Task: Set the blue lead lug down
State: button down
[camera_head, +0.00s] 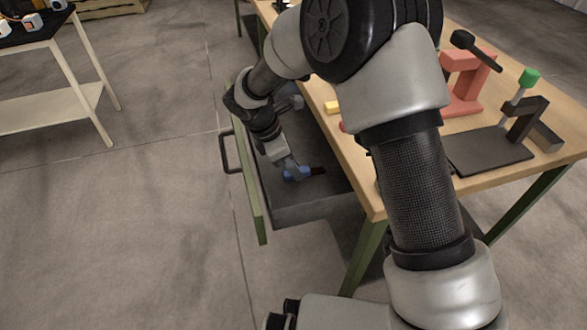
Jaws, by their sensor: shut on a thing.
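My gripper (287,168) points down into an open drawer (285,214) under the wooden workbench. It is shut on the blue lead lug (296,173), which shows as a small blue piece at the fingertips. The lug is inside the drawer, low over its grey floor. I cannot tell whether it touches the floor. My wrist and fingers hide part of the lug.
The drawer's green front (253,190) with a dark handle (228,152) stands out to the left. A small dark reddish thing (317,170) lies beside the lug. The workbench (375,203) carries a red press (464,85) and a green-knobbed device (529,78). The drawer's near floor is clear.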

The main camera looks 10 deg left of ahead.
jog(key=shift+f, duration=0.1)
jog(key=c, duration=1.5)
grip_release()
jog(key=shift+c, duration=0.2)
